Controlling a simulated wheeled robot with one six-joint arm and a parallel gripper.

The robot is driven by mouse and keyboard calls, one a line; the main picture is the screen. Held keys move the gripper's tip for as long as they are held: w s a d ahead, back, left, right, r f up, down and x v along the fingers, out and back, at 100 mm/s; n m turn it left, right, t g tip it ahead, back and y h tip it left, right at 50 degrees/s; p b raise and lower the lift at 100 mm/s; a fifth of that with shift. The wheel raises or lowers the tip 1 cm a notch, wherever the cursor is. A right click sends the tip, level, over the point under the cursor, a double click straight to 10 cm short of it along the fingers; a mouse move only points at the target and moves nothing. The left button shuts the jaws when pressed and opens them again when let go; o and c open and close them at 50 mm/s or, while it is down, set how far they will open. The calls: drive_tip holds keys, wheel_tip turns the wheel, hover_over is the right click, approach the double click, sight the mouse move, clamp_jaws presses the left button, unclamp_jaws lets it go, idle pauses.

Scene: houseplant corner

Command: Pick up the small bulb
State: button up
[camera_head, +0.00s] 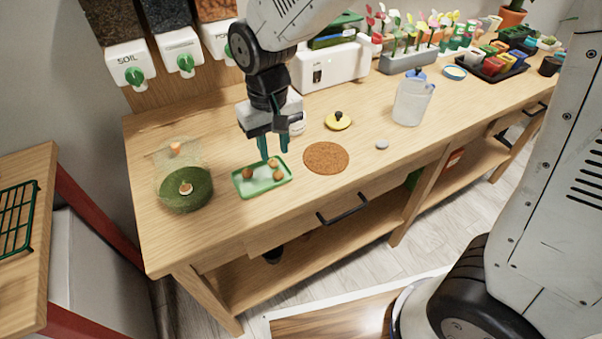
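A light green tray (262,187) lies near the front left of the workbench and holds a few small brown bulbs. One bulb (247,174) is at the tray's left, another bulb (274,163) at its back right, and a third bulb (278,174) at its right. They look close in size; I cannot tell for sure which is the smallest. My gripper (275,155) points down over the tray's back right part. Its two teal fingers are apart, with nothing visible between them. The fingertips are close above the back right bulb; I cannot tell whether they touch it.

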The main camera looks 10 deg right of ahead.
sight(278, 171)
drive_tip(key=shift+w+f, duration=0.15)
drive_tip(key=shift+f, duration=0.05)
drive_tip(key=f, duration=0.7)
drive_tip(key=shift+w+d+f, duration=0.25)
clamp_jaws()
